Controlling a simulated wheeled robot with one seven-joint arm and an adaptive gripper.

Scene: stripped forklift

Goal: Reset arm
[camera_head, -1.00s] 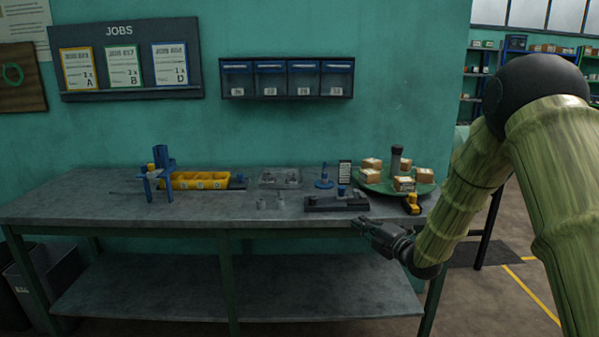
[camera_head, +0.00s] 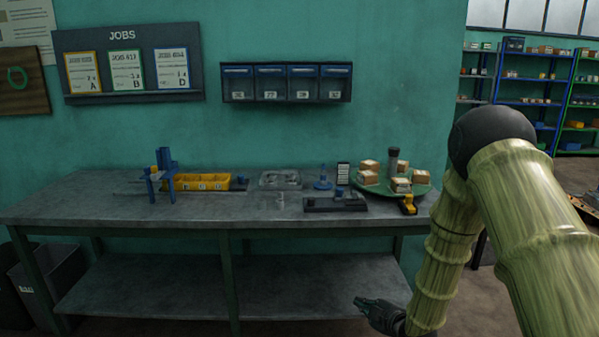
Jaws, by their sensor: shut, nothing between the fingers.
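My gripper (camera_head: 364,304) is at the lower right of the head view, in front of the bench's lower shelf and well below the bench top. Its fingers are shut with nothing between them and point to the left. My green, bamboo-textured arm comes down from the right, bent at a black joint. The gripper appears clear of the bench, though its exact distance from the shelf is hard to tell.
The workbench (camera_head: 100,208) carries a blue fixture (camera_head: 165,172), yellow bins (camera_head: 202,182), a clear tray (camera_head: 280,180), a dark fixture (camera_head: 335,204) and a green round tray (camera_head: 427,187) with small boxes. Its lower shelf (camera_head: 220,290) is bare. Black bins (camera_head: 50,275) stand at left.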

